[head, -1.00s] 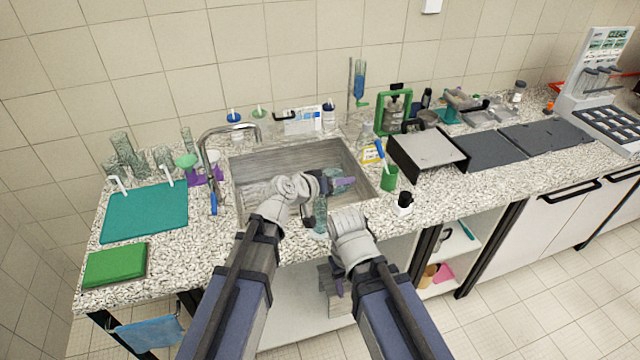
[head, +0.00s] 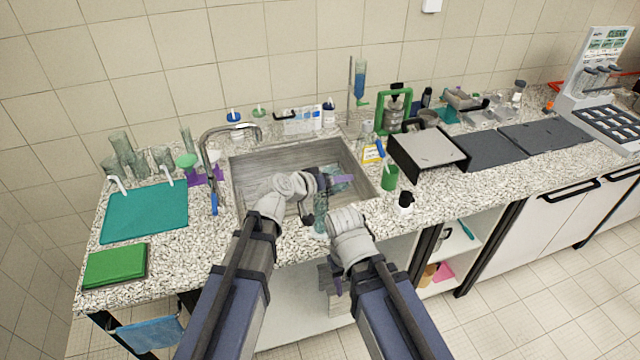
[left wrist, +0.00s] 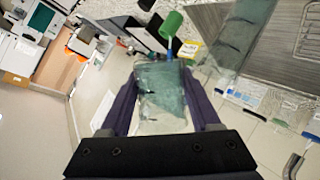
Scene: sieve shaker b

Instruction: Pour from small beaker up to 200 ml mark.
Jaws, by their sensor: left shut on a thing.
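My left gripper (head: 343,180) is over the right part of the sink, shut on a small clear glass beaker (left wrist: 160,95). In the left wrist view the beaker sits between the two purple fingers, with teal liquid inside; the liquid surface slants across the glass, so it is tilted. A taller clear glass vessel (head: 320,214) stands near the sink's front edge, partly behind my wrists; it also shows in the left wrist view (left wrist: 245,32), apart from the held beaker. Its marks are too small to read. My right gripper (head: 338,287) hangs low before the counter, mostly hidden by its arm.
The sink (head: 250,190) lies below my left gripper, with a tap (head: 210,165) on its left. A teal mat (head: 145,212) lies on the left counter.

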